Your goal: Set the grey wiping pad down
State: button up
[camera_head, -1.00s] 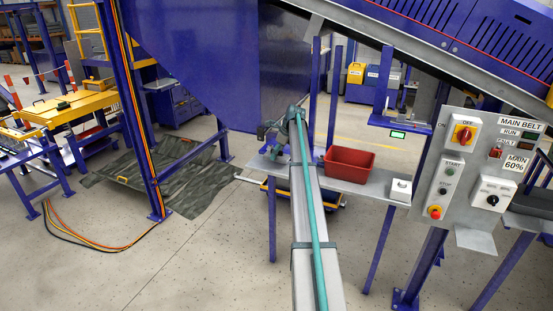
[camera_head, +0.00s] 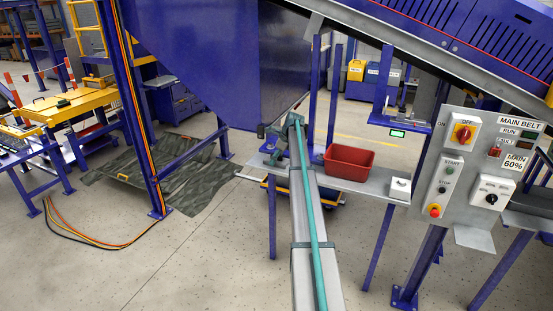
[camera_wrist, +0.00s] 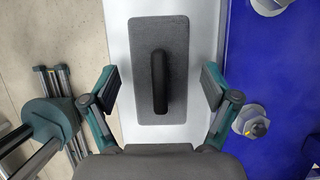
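The grey wiping pad (camera_wrist: 143,105) is a flat rectangle with a raised black handle (camera_wrist: 159,82) along its middle. In the wrist view it lies flat on a pale surface (camera_wrist: 200,30), beside a blue part. My gripper (camera_wrist: 162,80) is open, with one finger left and one finger right of the pad, clear of the handle and holding nothing. In the head view I cannot make out the pad, and my fingers are not clearly visible at the far end of my arm.
A red bin (camera_head: 349,160) and a small white box (camera_head: 400,188) stand on the grey bench (camera_head: 374,186). A control panel (camera_head: 478,170) is at right. A large blue housing (camera_head: 200,50) hangs at upper left. Bolts (camera_wrist: 250,121) stick up from the blue part (camera_wrist: 280,90) right of the pad.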

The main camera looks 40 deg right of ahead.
jog(key=shift+r, duration=0.1)
jog(key=b+v, duration=0.2)
jog(key=v, duration=1)
jog(key=shift+b, duration=0.35)
